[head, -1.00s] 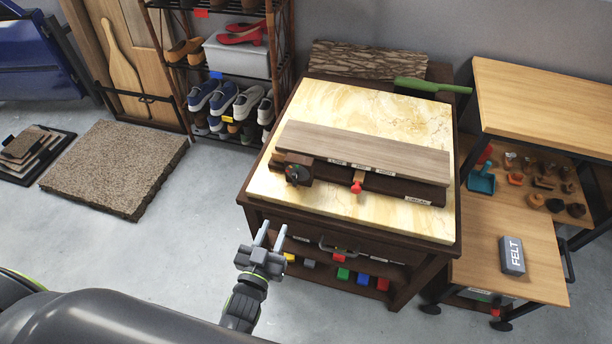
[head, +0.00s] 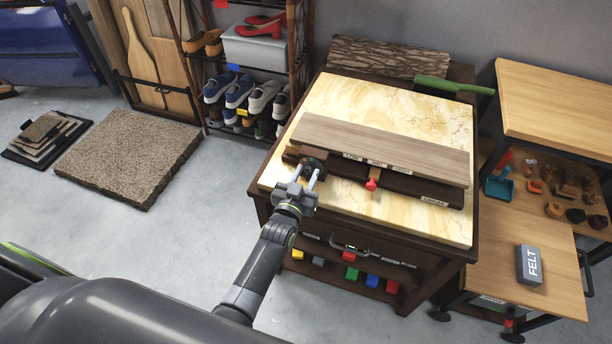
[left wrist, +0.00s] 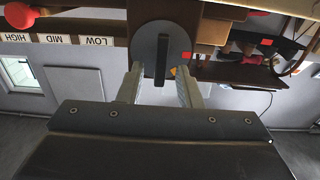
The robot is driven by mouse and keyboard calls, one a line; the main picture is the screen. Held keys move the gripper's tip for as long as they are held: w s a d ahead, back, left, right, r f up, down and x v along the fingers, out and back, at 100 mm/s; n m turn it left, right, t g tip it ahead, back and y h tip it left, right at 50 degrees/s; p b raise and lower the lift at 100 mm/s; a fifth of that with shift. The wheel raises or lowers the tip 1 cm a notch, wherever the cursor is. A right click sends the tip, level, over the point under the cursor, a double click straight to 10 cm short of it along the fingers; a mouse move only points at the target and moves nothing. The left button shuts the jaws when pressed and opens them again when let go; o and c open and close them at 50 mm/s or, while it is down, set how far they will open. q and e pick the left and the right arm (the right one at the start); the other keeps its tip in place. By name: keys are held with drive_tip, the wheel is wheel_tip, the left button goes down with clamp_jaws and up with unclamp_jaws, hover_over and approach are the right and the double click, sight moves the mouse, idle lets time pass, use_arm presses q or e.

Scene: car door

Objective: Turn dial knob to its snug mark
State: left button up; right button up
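The dial knob (left wrist: 161,52) shows in the left wrist view as a dark grey disc with a black raised bar across its middle, standing nearly upright in the picture. A small red mark (left wrist: 186,55) is near its right edge. In the head view the knob (head: 312,163) is at the left end of the dark wooden fixture, partly hidden by my gripper. My left gripper (head: 306,174) is open, its fingertips at the knob's front. In the left wrist view its two fingers (left wrist: 160,83) lie either side of the bar; I cannot tell whether they touch the disc. My right gripper is out of view.
A red-knobbed slider (head: 371,184) sits right of the dial, below LOW, MID and HIGH labels (left wrist: 70,40). The fixture rests on a marble-topped cabinet (head: 330,205). A shoe rack (head: 290,60) stands behind left. A felt block (head: 529,265) lies on the right table.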

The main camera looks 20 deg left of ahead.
use_arm(q)
drive_tip(key=shift+w, duration=0.15)
clamp_jaws()
drive_tip(key=shift+n, duration=0.3)
drive_tip(key=n, duration=0.1)
drive_tip(key=n+p, duration=0.1)
drive_tip(key=shift+a+n, duration=0.2)
drive_tip(key=shift+n, duration=0.1)
drive_tip(key=shift+a+f+n+p, duration=0.1)
drive_tip(key=shift+n+p, duration=0.25)
drive_tip(key=shift+n, duration=0.8)
drive_tip(key=shift+a+f+n+p, duration=0.1)
drive_tip(key=shift+n+p, duration=0.25)
drive_tip(key=shift+n, duration=0.8)
